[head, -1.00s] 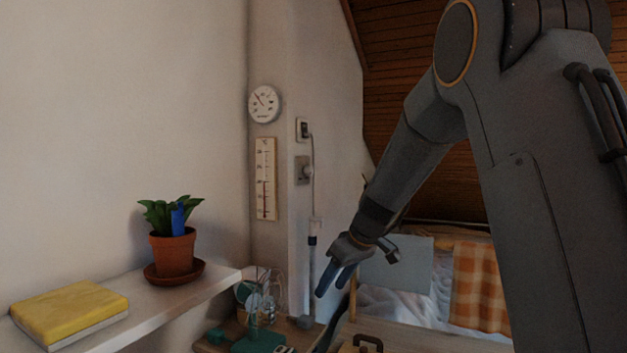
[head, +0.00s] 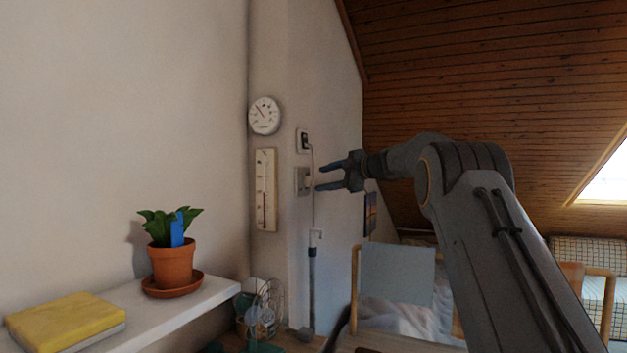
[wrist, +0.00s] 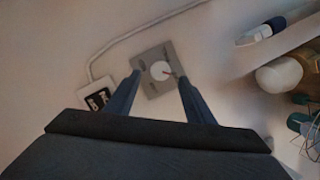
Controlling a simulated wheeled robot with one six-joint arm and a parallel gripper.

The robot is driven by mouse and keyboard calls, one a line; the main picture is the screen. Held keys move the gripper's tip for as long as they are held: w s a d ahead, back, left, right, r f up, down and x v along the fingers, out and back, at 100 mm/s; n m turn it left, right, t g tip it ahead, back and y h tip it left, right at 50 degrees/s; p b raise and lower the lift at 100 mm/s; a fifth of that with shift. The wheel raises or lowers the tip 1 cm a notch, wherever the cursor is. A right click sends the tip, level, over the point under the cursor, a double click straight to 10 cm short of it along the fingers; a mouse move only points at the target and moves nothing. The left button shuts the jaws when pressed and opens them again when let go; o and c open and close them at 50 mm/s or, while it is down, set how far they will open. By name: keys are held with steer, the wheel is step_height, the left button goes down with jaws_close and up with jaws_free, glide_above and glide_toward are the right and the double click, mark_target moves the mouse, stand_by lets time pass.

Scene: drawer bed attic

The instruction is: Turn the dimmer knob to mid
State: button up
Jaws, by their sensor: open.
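The dimmer is a grey square plate (head: 301,181) on the narrow wall, below a white switch or socket box. In the wrist view its plate (wrist: 150,87) carries a round white knob (wrist: 160,70) with a dark pointer line at its right side. Small marks show on the plate, too small to read. My gripper (head: 320,179) is open and points left at the plate. In the wrist view the fingertips of my gripper (wrist: 159,78) lie on either side of the knob, with gaps; I cannot tell whether they reach its depth.
A box with a black insert (wrist: 97,98) and a cable sits close beside the dimmer. A round dial (head: 265,115) and a thermometer (head: 265,190) hang to the left. A shelf (head: 180,312) holds a potted plant (head: 172,262) and a yellow book (head: 66,320). A fan (head: 261,305) stands below.

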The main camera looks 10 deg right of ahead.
mark_target(311, 181)
steer(key=shift+p+x, duration=1.3)
steer(key=shift+x, duration=1.35)
steer(key=c, duration=1.1)
